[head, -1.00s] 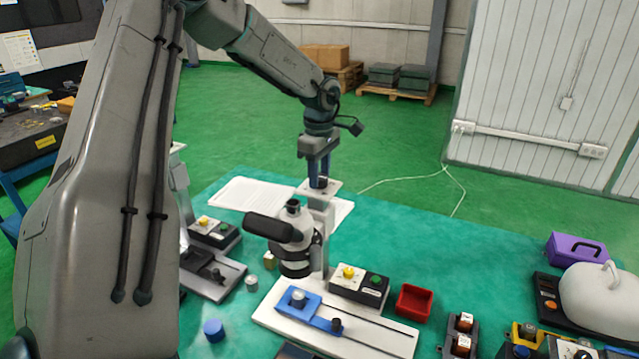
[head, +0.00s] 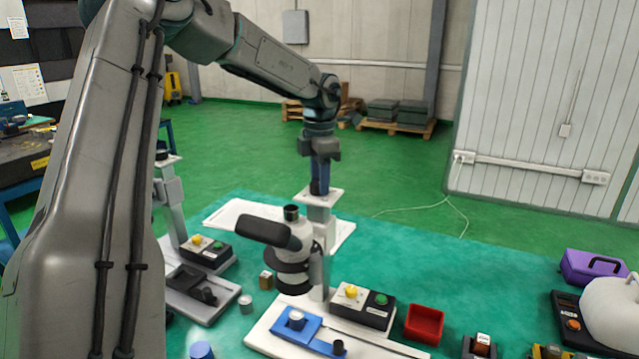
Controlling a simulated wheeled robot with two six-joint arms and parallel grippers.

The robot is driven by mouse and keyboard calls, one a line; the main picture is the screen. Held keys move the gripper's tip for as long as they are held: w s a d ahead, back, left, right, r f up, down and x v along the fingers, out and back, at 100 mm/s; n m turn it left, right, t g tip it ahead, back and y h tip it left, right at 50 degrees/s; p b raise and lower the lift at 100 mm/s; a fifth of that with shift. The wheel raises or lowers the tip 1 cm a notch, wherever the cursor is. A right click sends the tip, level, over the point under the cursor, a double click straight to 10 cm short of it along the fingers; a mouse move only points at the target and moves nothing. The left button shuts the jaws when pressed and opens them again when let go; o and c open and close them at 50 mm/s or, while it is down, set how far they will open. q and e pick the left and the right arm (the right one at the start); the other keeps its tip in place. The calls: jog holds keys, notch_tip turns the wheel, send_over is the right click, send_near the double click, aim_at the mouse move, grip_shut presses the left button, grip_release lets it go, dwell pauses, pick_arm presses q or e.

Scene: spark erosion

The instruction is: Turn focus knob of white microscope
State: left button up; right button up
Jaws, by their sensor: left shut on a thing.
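The white microscope (head: 307,236) stands upright on the green table, with a dark eyepiece tube pointing left and a black lens ring below. Its pale column carries a flat top plate (head: 331,198). A small dark focus knob (head: 315,188) sits on that plate, mostly hidden by my fingers. My left gripper (head: 319,180) points straight down from above, with its blue fingers shut around the knob. One finger largely hides the other. The microscope's white base (head: 262,336) carries a blue sliding stage (head: 296,327). My right gripper is not in view.
A control box (head: 362,306) with yellow and green knobs stands by the column, with a red tray (head: 424,324) to its right. A second grey-based device (head: 205,295) stands at left. A purple case (head: 592,266) lies far right. The table's back right is clear.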

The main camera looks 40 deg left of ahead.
pick_arm(q)
jog(key=shift+r+n, duration=0.1)
jog(key=shift+n, duration=1.6)
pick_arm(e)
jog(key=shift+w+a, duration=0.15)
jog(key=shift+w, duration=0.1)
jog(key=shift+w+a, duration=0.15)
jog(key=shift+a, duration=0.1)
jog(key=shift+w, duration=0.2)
pick_arm(q)
jog(key=o, duration=1)
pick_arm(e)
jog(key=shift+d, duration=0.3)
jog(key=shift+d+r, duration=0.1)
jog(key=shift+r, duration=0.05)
